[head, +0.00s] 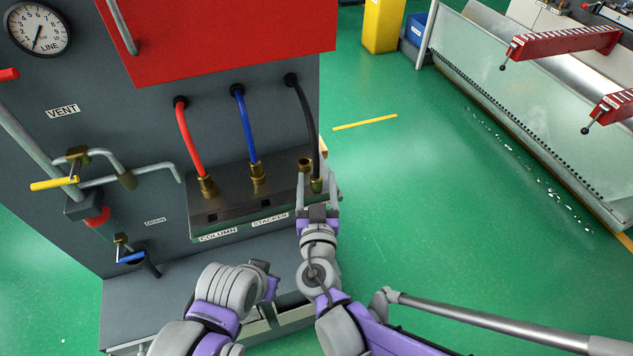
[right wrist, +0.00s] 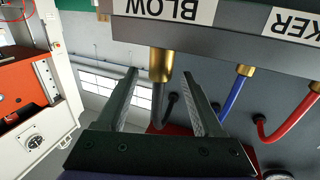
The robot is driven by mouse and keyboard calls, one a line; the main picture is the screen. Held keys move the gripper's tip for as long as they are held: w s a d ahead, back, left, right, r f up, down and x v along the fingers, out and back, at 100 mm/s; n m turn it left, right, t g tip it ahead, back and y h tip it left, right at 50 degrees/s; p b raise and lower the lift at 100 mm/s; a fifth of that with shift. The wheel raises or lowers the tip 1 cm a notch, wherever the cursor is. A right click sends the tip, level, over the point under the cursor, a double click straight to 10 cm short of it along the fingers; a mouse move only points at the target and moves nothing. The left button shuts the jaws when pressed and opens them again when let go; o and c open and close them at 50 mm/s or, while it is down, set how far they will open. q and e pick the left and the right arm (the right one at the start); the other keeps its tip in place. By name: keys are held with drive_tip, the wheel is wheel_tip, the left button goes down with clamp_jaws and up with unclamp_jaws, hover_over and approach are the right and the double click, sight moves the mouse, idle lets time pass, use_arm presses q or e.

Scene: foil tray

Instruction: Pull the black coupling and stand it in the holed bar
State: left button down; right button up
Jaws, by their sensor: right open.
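The black hose (head: 303,101) comes out of the panel and runs down to its brass coupling (head: 317,185) at the right end of the dark bar (head: 229,209). My right gripper (head: 316,190) is open, with a finger on each side of that coupling. In the right wrist view the brass coupling (right wrist: 161,64) is between the spread fingers (right wrist: 160,82), under the BLOW label, with visible gaps.
The red hose (head: 190,140) and blue hose (head: 246,130) end in brass couplings on the same bar, left of the black one. Valve handles and a gauge (head: 38,28) are on the panel's left.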

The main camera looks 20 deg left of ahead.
drive_tip(key=v, duration=1)
drive_tip(key=shift+s+b, duration=0.3)
drive_tip(key=shift+s, duration=0.05)
drive_tip(key=shift+d, duration=0.15)
drive_tip(key=w+d+f+m+g+h, duration=0.1)
drive_tip(key=d+f+m+g+h, duration=0.2)
drive_tip(key=d, duration=0.6)
drive_tip(key=w+d+f+g+h, duration=0.2)
drive_tip(key=d+h, duration=0.2)
drive_tip(key=d, duration=0.6)
drive_tip(key=s+d+f+g+y+p, duration=0.2)
drive_tip(key=s+d+g, duration=0.5)
drive_tip(key=s, duration=0.4)
drive_tip(key=shift+s+d+f, duration=0.3)
drive_tip(key=shift+d+f, duration=0.2)
drive_tip(key=shift+f, duration=0.3)
